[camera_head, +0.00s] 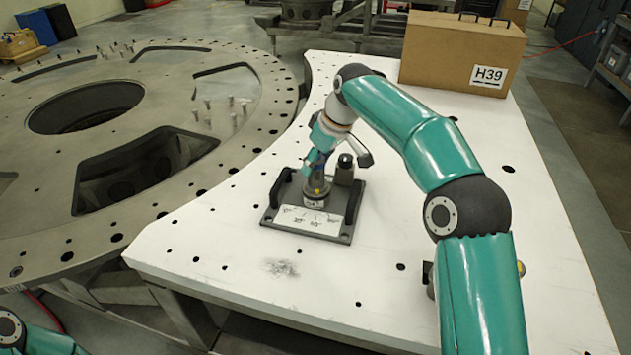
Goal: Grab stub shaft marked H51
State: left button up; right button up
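A dark tray (352,232) with two upright handles and a white label plate stands on the white table. A stub shaft (317,188) stands upright in it, with a small tag low on its front that is too small to read surely. A second dark, round-topped piece (344,172) stands behind it to the right. My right gripper (318,165) points down over the front shaft, close to its top. The wrist hides part of the shaft, and I cannot tell whether the fingers touch it. My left gripper is out of view; only part of my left arm shows at the bottom left.
A cardboard box (445,55) marked H39 stands at the table's back right. A large round metal plate (130,215) with wide openings and several upright pins lies to the left. The white table (230,250) is mostly clear in front of the tray.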

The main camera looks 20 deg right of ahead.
grip_shut()
jog(key=shift+w+r, duration=0.1)
jog(key=shift+r, duration=0.05)
